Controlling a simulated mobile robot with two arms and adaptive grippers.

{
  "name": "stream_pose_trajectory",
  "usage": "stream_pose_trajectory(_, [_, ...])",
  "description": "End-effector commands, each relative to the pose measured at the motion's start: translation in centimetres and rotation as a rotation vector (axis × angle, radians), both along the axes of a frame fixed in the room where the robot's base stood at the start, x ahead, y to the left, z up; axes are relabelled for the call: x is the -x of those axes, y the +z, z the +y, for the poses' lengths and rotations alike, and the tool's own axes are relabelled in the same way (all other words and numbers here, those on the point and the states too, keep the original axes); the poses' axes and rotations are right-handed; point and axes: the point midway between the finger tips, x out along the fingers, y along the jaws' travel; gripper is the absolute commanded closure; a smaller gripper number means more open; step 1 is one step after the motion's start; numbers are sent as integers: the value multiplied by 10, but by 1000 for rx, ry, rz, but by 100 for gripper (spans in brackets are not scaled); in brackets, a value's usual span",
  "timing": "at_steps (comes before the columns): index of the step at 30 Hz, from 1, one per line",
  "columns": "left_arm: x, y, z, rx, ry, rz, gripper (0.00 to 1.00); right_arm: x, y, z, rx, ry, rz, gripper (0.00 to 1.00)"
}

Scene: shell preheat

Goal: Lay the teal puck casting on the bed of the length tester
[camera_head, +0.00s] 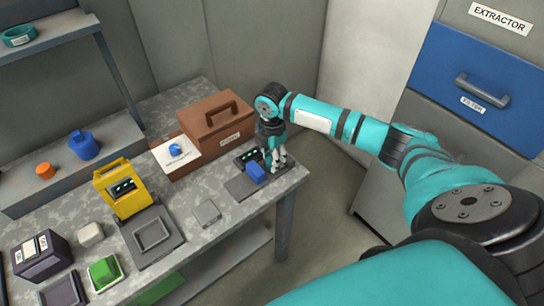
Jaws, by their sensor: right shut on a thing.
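My right gripper (276,163) points down over a dark flat bed (241,188) at the right end of the bench. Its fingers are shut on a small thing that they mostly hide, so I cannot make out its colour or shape. The bed has a small dark display (246,155) behind it and a blue block (255,173) just left of the fingers; this looks like the length tester. I cannot tell whether the fingers or the held thing touch the bed. I cannot clearly pick out the teal puck casting. My left gripper is not in view.
A brown case (208,121) stands behind the tester. A white pad with a blue piece (175,150), a yellow display unit (123,190), a grey tray (153,233) and a small grey plate (207,212) lie leftward. A teal ring (18,36) sits on the upper shelf.

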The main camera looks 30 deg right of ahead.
Motion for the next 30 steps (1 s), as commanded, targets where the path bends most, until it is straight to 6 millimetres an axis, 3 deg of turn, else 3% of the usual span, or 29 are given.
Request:
stream_pose_trajectory(9, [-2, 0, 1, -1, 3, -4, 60, 0, -2, 0, 0, 0, 0, 100])
stream_pose_trajectory(10, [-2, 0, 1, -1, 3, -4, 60, 0, -2, 0, 0, 0, -1, 56])
stream_pose_trajectory(15, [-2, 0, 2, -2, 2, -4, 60, 0, -2, 0, 0, 1, 0, 36])
stream_pose_trajectory(24, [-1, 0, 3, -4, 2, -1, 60, 0, 1, 0, 0, 1, -2, 36])
stream_pose_trajectory(30, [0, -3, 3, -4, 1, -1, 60, -2, 30, 0, 1, 3, -6, 36])
